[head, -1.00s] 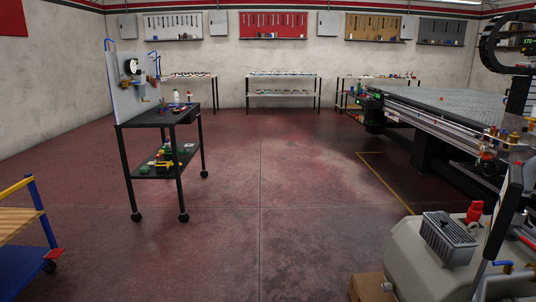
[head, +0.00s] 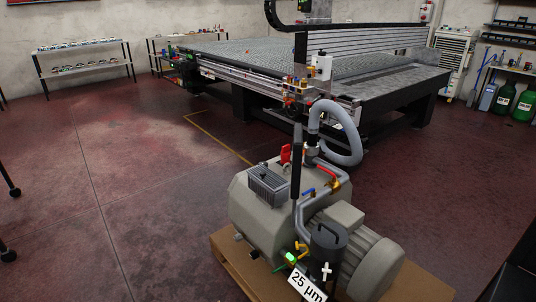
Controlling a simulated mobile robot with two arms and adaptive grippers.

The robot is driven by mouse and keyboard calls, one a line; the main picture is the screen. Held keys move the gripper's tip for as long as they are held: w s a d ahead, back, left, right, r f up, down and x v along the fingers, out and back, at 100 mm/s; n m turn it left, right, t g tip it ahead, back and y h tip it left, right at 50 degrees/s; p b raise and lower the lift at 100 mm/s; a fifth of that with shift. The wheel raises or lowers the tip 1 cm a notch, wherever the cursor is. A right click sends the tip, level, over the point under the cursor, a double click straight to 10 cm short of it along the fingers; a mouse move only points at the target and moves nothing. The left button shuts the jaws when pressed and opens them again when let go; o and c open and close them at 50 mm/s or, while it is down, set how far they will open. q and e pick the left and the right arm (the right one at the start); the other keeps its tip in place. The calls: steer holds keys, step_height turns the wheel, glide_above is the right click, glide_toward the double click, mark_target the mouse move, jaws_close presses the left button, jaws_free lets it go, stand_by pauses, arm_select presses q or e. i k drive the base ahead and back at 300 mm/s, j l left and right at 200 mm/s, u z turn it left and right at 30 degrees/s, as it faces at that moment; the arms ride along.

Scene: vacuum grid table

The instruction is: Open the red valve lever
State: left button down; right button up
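A grey vacuum pump (head: 262,205) stands on a wooden pallet (head: 222,245) in the lower middle of the head view. A small red lever-like part (head: 327,173) lies along the grey pipe at the top of the pump, near a yellow fitting (head: 335,185). A small blue lever (head: 308,192) sits just left of and below it. Another red part (head: 285,153) stands upright behind the finned box on the pump. I cannot tell for sure which red part is the valve lever, or its exact position. Neither of my grippers is in view.
The vacuum grid table (head: 280,52) with its gantry stands behind the pump. A grey hose (head: 352,140) loops above the pump. Shelves (head: 85,47) stand along the back wall. The red floor (head: 90,170) left of the pump is clear. A dark object fills the lower right corner.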

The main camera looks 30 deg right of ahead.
mark_target(333, 175)
steer(key=z, duration=1.25)
